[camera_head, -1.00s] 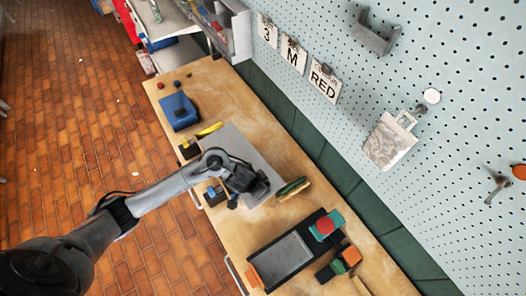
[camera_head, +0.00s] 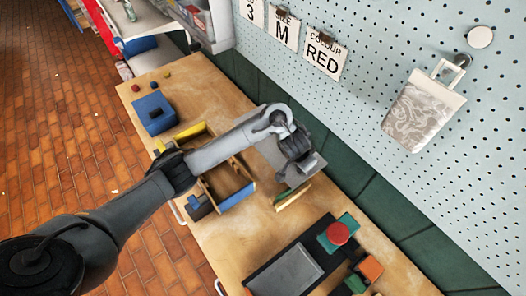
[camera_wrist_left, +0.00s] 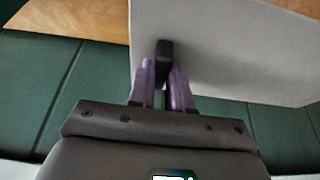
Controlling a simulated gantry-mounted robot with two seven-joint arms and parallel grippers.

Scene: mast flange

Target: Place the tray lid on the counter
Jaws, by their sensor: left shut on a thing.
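My left gripper (camera_head: 297,155) is shut on the black handle (camera_wrist_left: 164,50) of the grey tray lid (camera_wrist_left: 230,45). In the left wrist view the purple fingers are on either side of this handle. In the head view the lid (camera_head: 311,168) is partly hidden behind my arm and gripper. It is held over the wall side of the wooden counter (camera_head: 206,80), clear of the tray; its height above the counter is hard to judge. The open tray (camera_head: 236,196), with wooden walls and a blue front, stands left of the gripper, partly hidden by my arm. My right gripper is out of view.
A blue box (camera_head: 153,112) stands at the far end. A green and tan item (camera_head: 292,195) lies near the lid. A dark tray (camera_head: 292,268) and a red-topped teal block (camera_head: 338,234) stand nearer. The pegboard (camera_head: 370,40) rises along the counter's wall side.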

